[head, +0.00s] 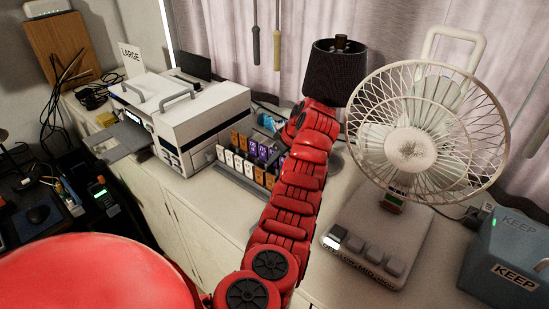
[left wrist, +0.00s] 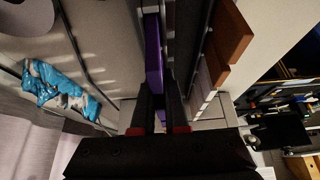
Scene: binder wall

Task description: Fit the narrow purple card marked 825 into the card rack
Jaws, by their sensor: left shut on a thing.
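The card rack (head: 238,186) stands on the white cabinet top, with orange, white and purple cards in its rows. My left arm reaches over the rack's right end in the head view and hides part of it. In the left wrist view my left gripper (left wrist: 160,112) is shut on a narrow purple card (left wrist: 153,55), seen nearly edge-on. Its number cannot be read. The card lies alongside the dark rack (left wrist: 185,45), and I cannot tell whether it is in a slot. My right gripper is not in view.
A white printer-like machine (head: 190,110) stands left of the rack. A fan (head: 415,140) and a blue-grey KEEP box (head: 510,255) stand to the right. A dark lampshade (head: 335,72) is close behind my arm. A blue crumpled packet (left wrist: 62,90) shows in the wrist view.

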